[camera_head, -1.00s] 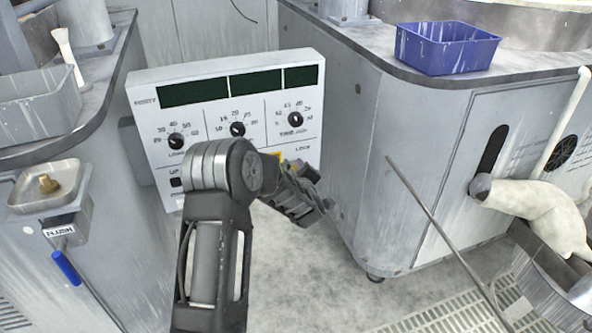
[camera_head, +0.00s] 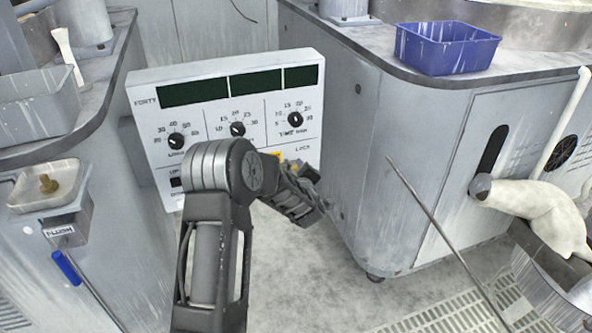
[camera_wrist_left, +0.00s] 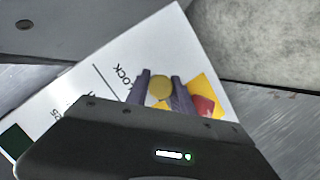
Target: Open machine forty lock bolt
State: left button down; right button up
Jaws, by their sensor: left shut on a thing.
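The machine forty control panel (camera_head: 148,84) is a white box labelled FORTY, with dark displays and several dials. Its LOCK label shows at the lower right and also in the left wrist view (camera_wrist_left: 124,76). My left gripper (camera_head: 312,197) is at the panel's lower right corner, partly behind my own arm. In the left wrist view, its two fingers (camera_wrist_left: 160,92) are closed around a round brass lock bolt knob (camera_wrist_left: 160,88) beside the LOCK label. The bolt's shaft is hidden, and the head view does not show the knob clearly. My right gripper is out of view.
A yellow and red patch (camera_wrist_left: 204,100) is just right of the fingers. A grey cabinet (camera_head: 385,150) with a blue bin (camera_head: 445,48) stands right of the panel. A thin rod (camera_head: 425,205) leans across the right side. A FLUSH box (camera_head: 66,230) is at left.

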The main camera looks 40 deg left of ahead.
pick_arm(q)
jog(key=w+d, duration=0.2)
jog(key=w, duration=0.1)
jog(key=shift+w+d, duration=0.25)
jog(key=c, duration=1.1)
grip_release()
jog(key=shift+w, duration=0.1)
send_near(308, 161)
jog(key=shift+p+v, duration=0.3)
jog(key=shift+v, duration=0.95)
